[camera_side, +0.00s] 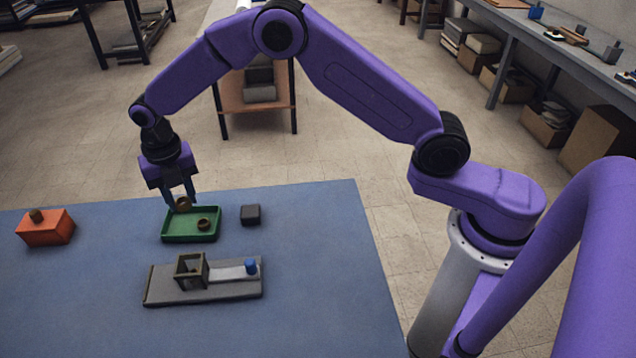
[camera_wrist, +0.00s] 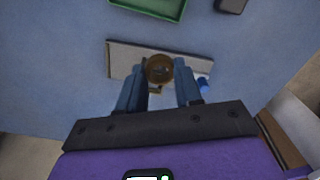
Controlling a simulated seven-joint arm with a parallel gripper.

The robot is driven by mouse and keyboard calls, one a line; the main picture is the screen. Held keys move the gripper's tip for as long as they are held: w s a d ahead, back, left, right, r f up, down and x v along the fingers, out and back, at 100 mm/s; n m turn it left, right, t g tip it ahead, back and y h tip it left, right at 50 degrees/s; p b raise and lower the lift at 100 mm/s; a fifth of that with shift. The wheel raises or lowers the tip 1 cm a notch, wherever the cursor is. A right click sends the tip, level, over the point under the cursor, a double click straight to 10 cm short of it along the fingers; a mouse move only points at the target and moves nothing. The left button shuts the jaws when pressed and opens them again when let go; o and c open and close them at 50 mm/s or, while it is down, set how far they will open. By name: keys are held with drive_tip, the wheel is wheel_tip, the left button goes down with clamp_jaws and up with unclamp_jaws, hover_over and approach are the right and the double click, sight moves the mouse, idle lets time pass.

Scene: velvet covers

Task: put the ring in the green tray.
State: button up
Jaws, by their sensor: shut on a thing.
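A brown ring (camera_side: 183,203) is held between the fingertips of my gripper (camera_side: 181,206), which is shut on it. The held ring also shows between the fingers in the wrist view (camera_wrist: 160,68). The green tray (camera_side: 177,238) lies on the blue table; in the side view the held ring appears at its back left edge, and the height above it is hard to tell. A second small brown round piece (camera_side: 203,224) sits inside the tray. In the wrist view the green tray (camera_wrist: 150,8) is cut off at the top.
A dark block (camera_side: 250,214) stands just right of the tray. In front is a grey board (camera_side: 230,291) with a brown open frame (camera_side: 191,270) and a blue peg (camera_side: 251,267). An orange box (camera_side: 46,228) with a brown knob is far left. The table's right side is clear.

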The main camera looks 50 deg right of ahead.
drive_tip(key=s+d+r+m, duration=0.2)
drive_tip(key=s+d+m, duration=0.2)
drive_tip(key=d+m, duration=0.55)
drive_tip(key=s+d+r+m, duration=0.2)
drive_tip(key=s+d+m, duration=0.1)
drive_tip(key=d+m, duration=0.6)
drive_tip(key=s+d+r+m, duration=0.2)
drive_tip(key=s+d+m, duration=0.2)
drive_tip(key=d+m, duration=0.5)
drive_tip(key=s+f+m, duration=0.4)
drive_tip(key=shift+s+a+f, duration=0.3)
drive_tip(key=shift+s, duration=0.05)
